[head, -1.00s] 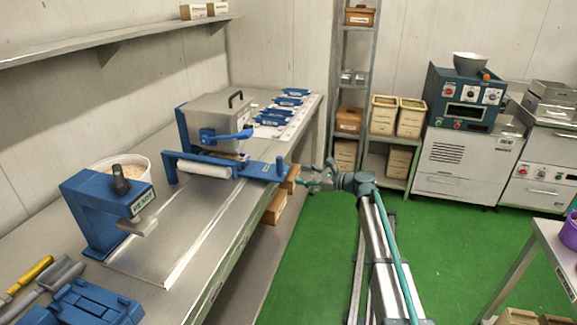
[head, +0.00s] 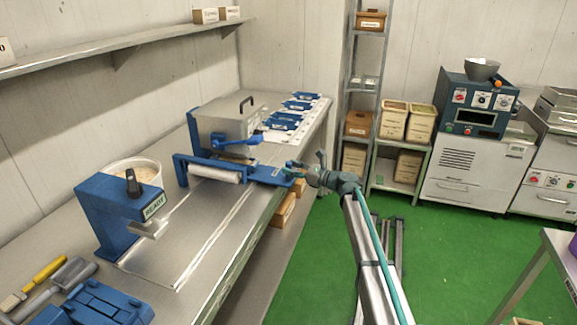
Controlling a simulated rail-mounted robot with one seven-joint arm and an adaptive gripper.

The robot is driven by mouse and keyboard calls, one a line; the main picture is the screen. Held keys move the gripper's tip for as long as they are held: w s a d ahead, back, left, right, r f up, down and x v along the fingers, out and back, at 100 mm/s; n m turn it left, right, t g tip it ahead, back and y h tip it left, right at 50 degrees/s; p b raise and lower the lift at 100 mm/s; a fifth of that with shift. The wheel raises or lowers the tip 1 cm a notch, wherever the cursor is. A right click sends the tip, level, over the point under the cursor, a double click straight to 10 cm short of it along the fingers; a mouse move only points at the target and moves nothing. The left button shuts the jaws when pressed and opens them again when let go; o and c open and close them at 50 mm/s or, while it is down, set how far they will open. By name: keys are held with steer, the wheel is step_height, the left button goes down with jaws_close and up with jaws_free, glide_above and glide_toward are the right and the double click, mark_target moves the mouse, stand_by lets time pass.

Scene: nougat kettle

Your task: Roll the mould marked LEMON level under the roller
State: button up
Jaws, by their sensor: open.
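The roller (head: 213,172) is a white cylinder in a blue frame on the steel bench. A blue piece with a small label (head: 270,175) extends right from beside the roller to the bench's front edge; I cannot read its label. Several blue moulds (head: 283,122) with pale labels stand in a row further back; these labels are also too small to read, so I cannot tell which is LEMON. My gripper (head: 304,165) is open and empty at the right end of the labelled blue piece, fingers pointing toward the bench. Whether a finger touches it is unclear.
A steel kettle box (head: 228,112) with a blue lever stands behind the roller. A blue press marked READY (head: 105,215) and a white tub (head: 137,170) are nearer. Tools and a blue block (head: 105,302) lie at front left. The bench before the roller is clear.

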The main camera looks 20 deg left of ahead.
steer(key=shift+w+a, duration=0.1)
steer(key=shift+a, duration=0.75)
steer(key=shift+c, duration=0.2)
jaws_close()
